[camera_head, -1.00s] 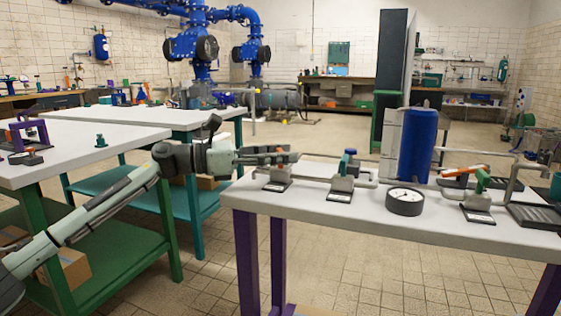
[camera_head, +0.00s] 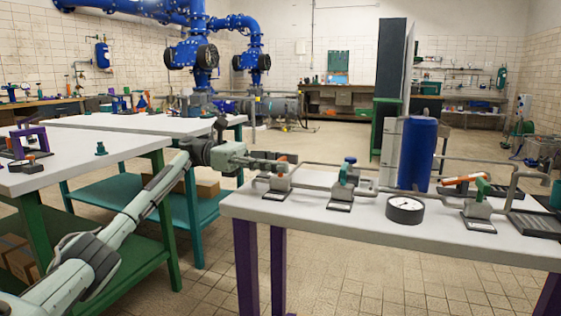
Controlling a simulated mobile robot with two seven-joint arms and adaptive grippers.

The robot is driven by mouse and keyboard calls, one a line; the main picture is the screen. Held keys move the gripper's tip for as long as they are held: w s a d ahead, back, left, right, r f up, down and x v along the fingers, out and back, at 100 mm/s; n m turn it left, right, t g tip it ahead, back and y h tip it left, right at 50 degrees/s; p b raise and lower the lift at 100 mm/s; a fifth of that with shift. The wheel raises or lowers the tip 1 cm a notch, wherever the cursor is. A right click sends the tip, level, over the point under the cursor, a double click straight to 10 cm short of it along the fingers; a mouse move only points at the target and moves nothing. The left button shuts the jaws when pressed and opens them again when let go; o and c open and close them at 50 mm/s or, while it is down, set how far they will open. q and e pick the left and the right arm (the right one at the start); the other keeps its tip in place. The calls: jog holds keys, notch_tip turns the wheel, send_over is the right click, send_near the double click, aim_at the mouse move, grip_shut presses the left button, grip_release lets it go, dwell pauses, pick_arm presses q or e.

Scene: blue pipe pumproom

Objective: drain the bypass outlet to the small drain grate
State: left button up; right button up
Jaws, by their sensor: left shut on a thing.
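My left gripper (camera_head: 273,165) is at the leftmost valve (camera_head: 280,184) of the pipe rig. It is shut at its handle, of which an orange-red part (camera_head: 290,158) shows; the fingertips are small and partly hidden. A middle valve with a blue handle (camera_head: 349,162) stands beside it. A right valve has a green handle (camera_head: 484,187), with an orange handle (camera_head: 462,179) near it. A dark slotted grate (camera_head: 537,223) lies at the table's right end. I cannot tell which outlet is the bypass. My right gripper is out of view.
A blue cylinder (camera_head: 418,154) stands behind a round gauge (camera_head: 405,209) on the white table (camera_head: 370,235). A teal container (camera_head: 556,194) is at the right edge. Thin pipes cross above the tabletop. Other white workbenches (camera_head: 75,152) stand at left.

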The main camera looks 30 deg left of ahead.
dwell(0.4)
pick_arm(q)
jog(key=o, duration=1.2)
jog(key=v, duration=0.6)
jog(key=shift+a+r, duration=0.1)
jog(key=shift+a, duration=0.2)
jog(key=shift+s+a, duration=0.1)
jog(key=shift+a, duration=0.35)
